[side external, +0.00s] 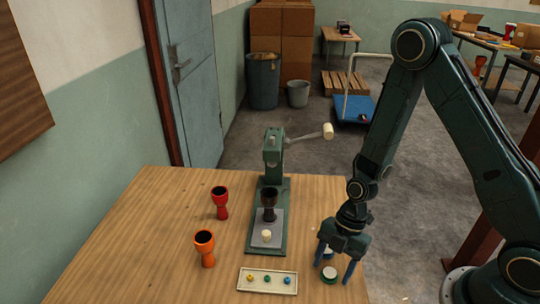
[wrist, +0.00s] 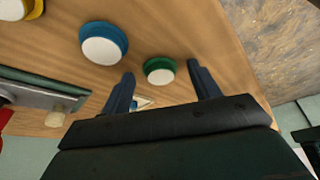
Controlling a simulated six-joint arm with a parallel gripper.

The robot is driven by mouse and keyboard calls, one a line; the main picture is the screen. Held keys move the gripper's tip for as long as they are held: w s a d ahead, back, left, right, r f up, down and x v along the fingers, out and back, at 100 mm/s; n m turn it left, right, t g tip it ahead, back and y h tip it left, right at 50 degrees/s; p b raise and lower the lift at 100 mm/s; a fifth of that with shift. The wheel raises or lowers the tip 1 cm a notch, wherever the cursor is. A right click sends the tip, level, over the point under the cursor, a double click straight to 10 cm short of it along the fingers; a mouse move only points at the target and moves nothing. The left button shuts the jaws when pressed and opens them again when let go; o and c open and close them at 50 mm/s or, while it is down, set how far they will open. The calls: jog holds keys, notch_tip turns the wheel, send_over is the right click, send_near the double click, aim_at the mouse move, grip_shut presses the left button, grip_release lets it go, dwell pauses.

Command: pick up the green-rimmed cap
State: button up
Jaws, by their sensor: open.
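The green-rimmed cap (side external: 329,273) is a low disc with a white top, lying on the wooden table near its right edge. It also shows in the wrist view (wrist: 160,70), lined up between my two fingertips. My gripper (side external: 334,271) points down and is open, with one finger on either side of the cap in both views. Nothing is held. I cannot tell whether the fingertips touch the table or hover just above it. A blue-rimmed cap (wrist: 104,46) lies beside the green one, and a yellow-rimmed cap (wrist: 16,9) lies farther off, cut by the frame corner.
A cream tray (side external: 267,291) with yellow, green and blue pegs lies left of my gripper. A red goblet (side external: 220,203) and an orange goblet (side external: 205,248) stand farther left. The table's left area is clear.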

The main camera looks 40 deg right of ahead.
aim_at(332, 268)
dwell(0.4)
jog(key=c, duration=1)
jog(key=shift+r, duration=0.15)
notch_tip(332, 268, up, 20)
jog(key=shift+f, duration=0.1)
dwell(0.5)
dwell(0.5)
